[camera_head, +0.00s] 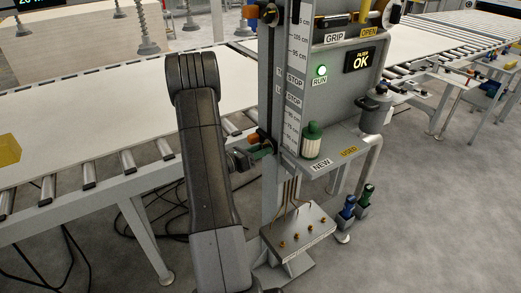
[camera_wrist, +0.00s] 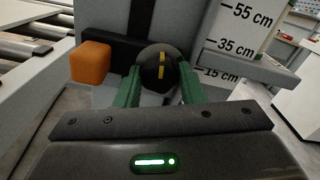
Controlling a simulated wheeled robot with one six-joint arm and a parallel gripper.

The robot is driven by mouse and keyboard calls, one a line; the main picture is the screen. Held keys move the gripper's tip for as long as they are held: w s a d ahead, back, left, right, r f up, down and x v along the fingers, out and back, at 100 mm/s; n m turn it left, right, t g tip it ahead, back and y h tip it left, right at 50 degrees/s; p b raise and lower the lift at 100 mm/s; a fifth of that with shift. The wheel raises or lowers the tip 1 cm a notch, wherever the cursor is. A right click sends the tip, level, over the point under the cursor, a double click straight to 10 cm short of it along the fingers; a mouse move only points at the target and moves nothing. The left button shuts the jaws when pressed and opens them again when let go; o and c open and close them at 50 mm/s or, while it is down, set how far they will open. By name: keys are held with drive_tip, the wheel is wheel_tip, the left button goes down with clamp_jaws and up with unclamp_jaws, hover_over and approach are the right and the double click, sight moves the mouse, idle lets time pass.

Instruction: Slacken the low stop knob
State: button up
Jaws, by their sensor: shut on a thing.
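The low stop knob (camera_wrist: 153,68) is a round black knob with an upright yellow stripe, in the middle of the wrist view. My gripper (camera_wrist: 160,78) has its two green fingers on either side of the knob, shut on it. In the head view my gripper (camera_head: 262,150) is at the column's low stop, below the orange block (camera_head: 253,138). The knob itself is hidden there.
A grey panel (camera_head: 338,100) with a lit green RUN lamp (camera_head: 321,71) stands right of the column. A shelf below it holds a green-capped filter (camera_head: 311,141). A roller conveyor (camera_head: 105,163) runs behind my arm. A metal block (camera_head: 298,231) with brass fittings stands low in front.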

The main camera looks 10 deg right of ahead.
drive_tip(key=shift+n, duration=0.6)
drive_tip(key=o, duration=1)
drive_tip(key=shift+a, duration=0.1)
drive_tip(key=b+v, duration=0.1)
drive_tip(key=v, duration=1.2)
drive_tip(key=shift+s+a+b, duration=0.1)
drive_tip(key=shift+a+b, duration=0.2)
